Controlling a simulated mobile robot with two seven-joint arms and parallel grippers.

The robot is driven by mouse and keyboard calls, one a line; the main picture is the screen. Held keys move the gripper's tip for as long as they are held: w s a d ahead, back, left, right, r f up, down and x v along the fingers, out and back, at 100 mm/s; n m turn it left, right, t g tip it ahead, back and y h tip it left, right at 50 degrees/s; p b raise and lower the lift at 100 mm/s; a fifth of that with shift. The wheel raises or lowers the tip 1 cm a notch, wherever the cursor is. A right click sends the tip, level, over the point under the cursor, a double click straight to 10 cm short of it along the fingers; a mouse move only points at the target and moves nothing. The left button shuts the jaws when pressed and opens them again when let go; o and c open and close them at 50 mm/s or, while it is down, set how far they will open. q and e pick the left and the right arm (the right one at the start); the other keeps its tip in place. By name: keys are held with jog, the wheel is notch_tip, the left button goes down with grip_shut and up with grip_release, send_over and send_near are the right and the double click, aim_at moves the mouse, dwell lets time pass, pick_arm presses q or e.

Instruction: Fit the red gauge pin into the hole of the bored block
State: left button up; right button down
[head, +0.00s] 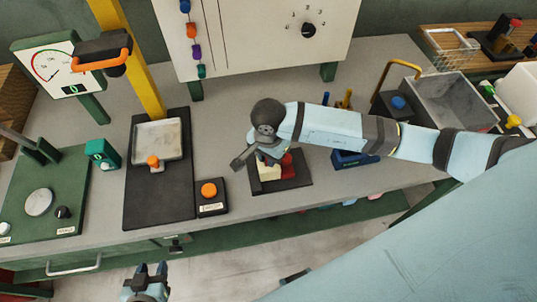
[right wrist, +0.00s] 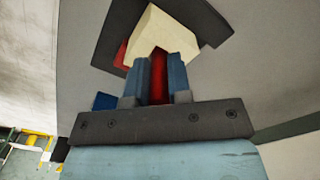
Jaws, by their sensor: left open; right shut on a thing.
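My right gripper (head: 272,157) is shut on the red gauge pin, which shows as a red strip (right wrist: 158,84) between the blue fingers in the right wrist view. A cream block (head: 266,173), which looks like the bored block, sits on a dark base plate (head: 298,184). In the right wrist view the block (right wrist: 158,36) lies just beyond the fingertips. Its hole is not visible, and I cannot tell whether the pin touches it. A red part (right wrist: 122,56) shows beside the block. My left gripper (head: 151,270) is open and empty, in front of the bench.
A blue holder (head: 352,160) stands right of the base plate. An orange-button box (head: 211,195) and a black press base with a light tray (head: 158,138) stand to the left. A grey bin (head: 450,100) is at the right. The bench front between base plate and button box is clear.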

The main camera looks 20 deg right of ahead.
jog(key=c, duration=1.1)
grip_release()
jog(key=shift+o, duration=0.2)
jog(key=shift+r+p, duration=0.3)
notch_tip(320, 180, up, 10)
jog(key=shift+r+b, duration=0.25)
jog(key=shift+b, duration=0.9)
jog(key=shift+r, duration=0.55)
